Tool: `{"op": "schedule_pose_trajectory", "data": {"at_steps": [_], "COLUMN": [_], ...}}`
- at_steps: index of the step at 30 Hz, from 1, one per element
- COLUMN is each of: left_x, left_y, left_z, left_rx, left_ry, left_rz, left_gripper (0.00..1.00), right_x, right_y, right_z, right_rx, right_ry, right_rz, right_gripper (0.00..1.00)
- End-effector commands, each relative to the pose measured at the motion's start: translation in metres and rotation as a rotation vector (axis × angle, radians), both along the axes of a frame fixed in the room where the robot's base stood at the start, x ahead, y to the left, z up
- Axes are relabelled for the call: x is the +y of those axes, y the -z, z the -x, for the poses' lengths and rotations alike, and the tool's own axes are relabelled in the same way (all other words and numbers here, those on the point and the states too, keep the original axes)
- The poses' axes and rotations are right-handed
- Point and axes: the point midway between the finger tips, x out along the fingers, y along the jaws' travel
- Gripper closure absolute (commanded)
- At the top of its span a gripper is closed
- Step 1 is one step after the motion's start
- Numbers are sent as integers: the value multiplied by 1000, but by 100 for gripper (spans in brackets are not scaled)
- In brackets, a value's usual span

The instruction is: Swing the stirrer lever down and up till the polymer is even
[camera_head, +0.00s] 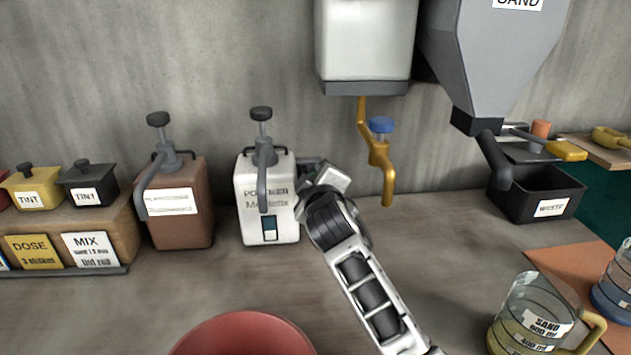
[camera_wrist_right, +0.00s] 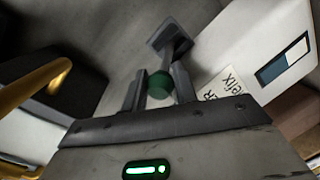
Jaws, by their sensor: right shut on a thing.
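The white polymer container (camera_head: 268,225) stands on the bench against the wall, with a pump on top and a small dark blue window low on its front. Its label is partly covered by the pump spout. My right gripper (camera_head: 320,182) is at the container's right side. In the right wrist view, my right gripper (camera_wrist_right: 158,88) is shut on the green knob (camera_wrist_right: 159,82) of the grey stirrer lever (camera_wrist_right: 177,47). The container's white front and window also show there (camera_wrist_right: 284,62). In the head view my gripper hides the knob and most of the lever. My left gripper is not in view.
A brown pump container (camera_head: 185,225) stands left of the polymer. A red bowl (camera_head: 243,335) is in front. A waste bin (camera_head: 535,200) and sand jug (camera_head: 525,320) are at right.

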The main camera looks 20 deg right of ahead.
Motion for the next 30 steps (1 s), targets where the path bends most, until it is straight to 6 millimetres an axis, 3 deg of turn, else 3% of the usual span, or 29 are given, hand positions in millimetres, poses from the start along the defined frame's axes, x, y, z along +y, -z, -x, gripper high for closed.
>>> {"op": "schedule_pose_trajectory", "data": {"at_steps": [2, 18, 30], "left_x": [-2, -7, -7], "left_y": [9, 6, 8], "left_z": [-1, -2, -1], "left_rx": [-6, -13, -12], "left_ry": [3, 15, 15], "left_rz": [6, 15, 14], "left_gripper": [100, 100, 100], "right_x": [1, 2, 3], "right_y": [10, 41, 52], "right_z": [2, 9, 9], "right_rx": [-41, -50, -48], "right_ry": [-1, 1, 1], "right_rz": [7, 12, 9], "right_gripper": [100, 100, 100]}}
